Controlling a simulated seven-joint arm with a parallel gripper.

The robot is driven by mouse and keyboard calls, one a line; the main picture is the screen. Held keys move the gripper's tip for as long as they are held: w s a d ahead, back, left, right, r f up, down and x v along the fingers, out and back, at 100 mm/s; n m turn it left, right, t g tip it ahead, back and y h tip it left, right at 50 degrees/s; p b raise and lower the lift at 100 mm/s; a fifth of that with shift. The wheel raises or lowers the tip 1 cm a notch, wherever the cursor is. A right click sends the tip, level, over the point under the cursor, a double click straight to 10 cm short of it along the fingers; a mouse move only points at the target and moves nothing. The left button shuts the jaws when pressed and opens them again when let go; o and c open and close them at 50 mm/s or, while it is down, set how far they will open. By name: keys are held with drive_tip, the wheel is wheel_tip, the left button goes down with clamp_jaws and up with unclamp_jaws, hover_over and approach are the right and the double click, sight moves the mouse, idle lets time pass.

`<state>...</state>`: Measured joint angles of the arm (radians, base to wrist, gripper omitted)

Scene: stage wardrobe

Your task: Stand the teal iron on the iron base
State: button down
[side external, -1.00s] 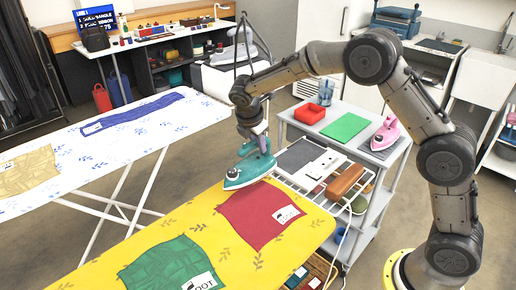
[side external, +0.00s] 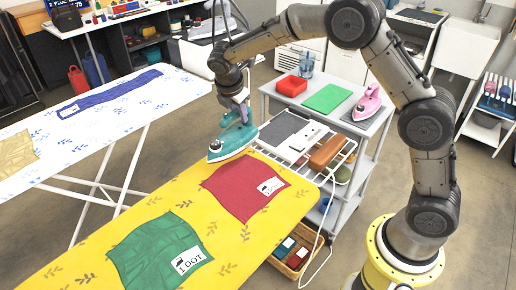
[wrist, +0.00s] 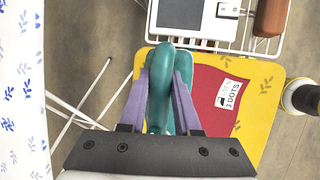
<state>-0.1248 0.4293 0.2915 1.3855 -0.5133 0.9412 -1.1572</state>
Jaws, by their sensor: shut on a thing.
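The teal iron (side external: 231,139) is over the far end of the yellow ironing board (side external: 155,205), beside the red cloth. My gripper (side external: 238,104) is shut on the iron's handle from above. In the wrist view, the purple fingers (wrist: 163,100) close around the teal iron (wrist: 159,60). I cannot tell whether its sole touches the board. A dark grey plate with a white edge (side external: 284,128) lies on the white wire rack just beyond the board and looks like the iron base. It also shows in the wrist view (wrist: 184,14).
The grey trolley (side external: 300,101) holds a red box (side external: 291,86), a green mat (side external: 328,98) and a pink iron (side external: 367,103). Red (side external: 243,187) and green (side external: 160,250) cloths lie on the board.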

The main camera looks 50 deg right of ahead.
drive_tip(key=shift+a+f+n, duration=0.1)
drive_tip(key=shift+n, duration=0.2)
drive_tip(key=shift+s+n+t, duration=0.3)
drive_tip(key=s+d+r+m, duration=0.1)
drive_tip(key=s+d+r, duration=0.2)
drive_tip(key=s+d, duration=0.5)
drive_tip(key=s+d+r+m, duration=0.1)
drive_tip(key=s+d+r, duration=0.2)
drive_tip(key=d, duration=0.9)
drive_tip(key=w+d+f, duration=0.6)
drive_tip(key=w+f, duration=0.6)
drive_tip(key=shift+d+f, duration=0.2)
drive_tip(key=shift+f, duration=0.15)
drive_tip(key=shift+f, duration=0.15)
